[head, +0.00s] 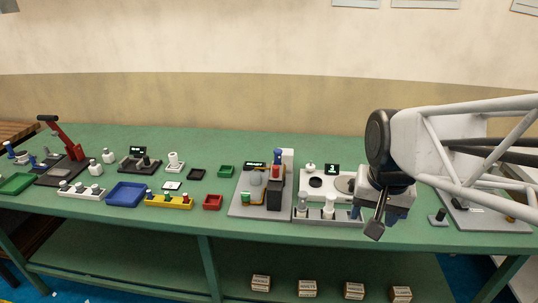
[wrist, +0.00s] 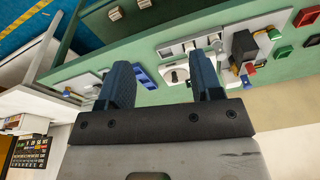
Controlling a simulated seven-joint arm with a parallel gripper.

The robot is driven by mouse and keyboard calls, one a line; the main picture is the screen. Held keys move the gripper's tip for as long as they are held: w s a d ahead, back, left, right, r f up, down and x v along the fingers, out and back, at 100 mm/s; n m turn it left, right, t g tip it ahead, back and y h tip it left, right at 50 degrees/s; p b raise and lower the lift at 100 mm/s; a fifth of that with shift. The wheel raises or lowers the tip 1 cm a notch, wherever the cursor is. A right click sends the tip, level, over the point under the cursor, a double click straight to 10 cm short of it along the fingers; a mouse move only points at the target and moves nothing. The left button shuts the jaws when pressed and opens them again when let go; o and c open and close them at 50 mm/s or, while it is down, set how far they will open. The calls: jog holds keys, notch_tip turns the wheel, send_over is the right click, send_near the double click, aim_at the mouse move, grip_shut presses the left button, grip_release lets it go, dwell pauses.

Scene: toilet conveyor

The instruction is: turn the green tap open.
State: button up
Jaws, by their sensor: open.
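A small green part (head: 245,198), which looks like the green tap, is low at the left of a grey-based station (head: 240,211) in the head view. The station also has a red part (head: 275,173), a blue top (head: 278,154) and a dark block (head: 274,197).
The white station (head: 316,183) with white cylinders (head: 329,206) stands between the tap's station and my gripper. A red tray (head: 212,202) and a yellow block (head: 168,202) are to the left. Another grey-based station (head: 480,220) is partly behind my arm.

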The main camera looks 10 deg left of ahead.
jog(key=w+a+f+m, duration=0.1)
jog(key=w+a+m, duration=0.1)
jog(key=w+a, duration=0.65)
jog(key=m+g, duration=0.2)
jog(key=m, duration=0.3)
send_over(245, 193)
jog(key=f, duration=1.4)
jog(key=shift+s+d+f, duration=0.15)
jog(key=shift+d+f, duration=0.15)
jog(key=shift+d, duration=0.05)
jog(key=shift+a+f, duration=0.25)
jog(key=shift+a, duration=0.1)
jog(key=shift+f, duration=0.1)
jog(key=shift+f, duration=3.8)
jog(key=c, duration=0.9)
